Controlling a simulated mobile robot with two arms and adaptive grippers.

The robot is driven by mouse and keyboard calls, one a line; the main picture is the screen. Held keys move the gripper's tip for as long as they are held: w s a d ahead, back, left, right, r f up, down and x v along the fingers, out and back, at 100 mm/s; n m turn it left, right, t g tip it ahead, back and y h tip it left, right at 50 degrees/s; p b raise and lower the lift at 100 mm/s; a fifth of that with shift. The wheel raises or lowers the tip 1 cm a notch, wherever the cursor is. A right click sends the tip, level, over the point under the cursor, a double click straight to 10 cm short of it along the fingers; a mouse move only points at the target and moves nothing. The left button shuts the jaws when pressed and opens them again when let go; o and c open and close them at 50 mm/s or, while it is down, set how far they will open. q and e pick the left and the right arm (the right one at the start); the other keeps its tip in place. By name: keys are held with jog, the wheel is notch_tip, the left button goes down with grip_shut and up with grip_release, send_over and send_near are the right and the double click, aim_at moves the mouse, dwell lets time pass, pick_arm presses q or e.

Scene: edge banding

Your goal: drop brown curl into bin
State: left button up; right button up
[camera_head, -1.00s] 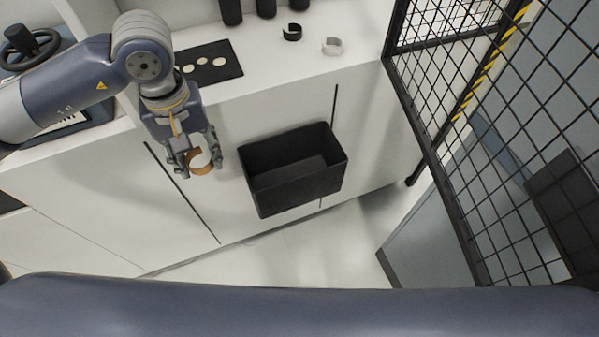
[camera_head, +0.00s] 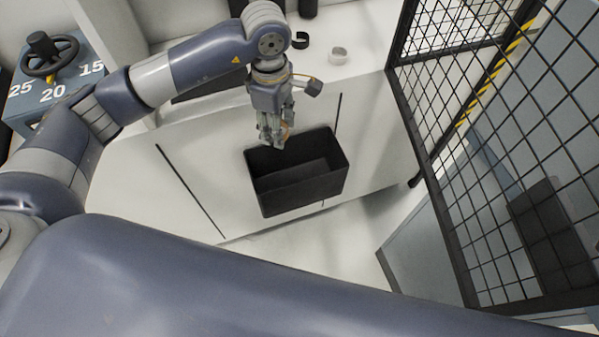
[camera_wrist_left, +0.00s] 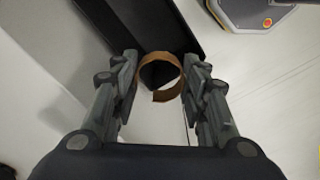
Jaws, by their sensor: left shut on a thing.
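My left gripper (camera_head: 276,138) is over the back left rim of the black bin (camera_head: 303,195) in the head view. In the left wrist view my left gripper (camera_wrist_left: 160,82) is shut on the brown curl (camera_wrist_left: 159,97), an open ring held between the two fingertips. In the head view the curl (camera_head: 284,131) is mostly hidden by the fingers. In the left wrist view part of the bin (camera_wrist_left: 165,25) shows beyond the curl. My right gripper is not in view.
A grey curl (camera_head: 338,56) and a dark curl (camera_head: 300,40) lie on the white worktop behind. A black mesh fence (camera_head: 470,150) stands on the right. A blue box with a handwheel (camera_head: 50,58) is at the far left.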

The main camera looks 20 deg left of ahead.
pick_arm(q)
jog(key=n, duration=0.2)
jog(key=w+n+p, duration=0.1)
jog(key=n, duration=0.1)
jog(key=w+f+n, duration=0.1)
jog(key=n, duration=0.1)
jog(key=shift+d+f+n+p, duration=0.1)
jog(key=shift+d+n+p, duration=0.2)
jog(key=shift+d, duration=0.05)
jog(key=n, duration=0.2)
jog(key=w+f+n+p, duration=0.1)
jog(key=n, duration=0.1)
jog(key=f+n, duration=0.1)
jog(key=n, duration=0.1)
jog(key=shift+w+f, duration=0.1)
jog(key=shift+w, duration=0.1)
jog(key=shift+f+n, duration=0.4)
notch_tip(320, 180, down, 5)
jog(key=b, duration=0.3)
jog(key=shift+f, duration=0.2)
jog(key=o, duration=0.8)
jog(key=shift+r, duration=0.1)
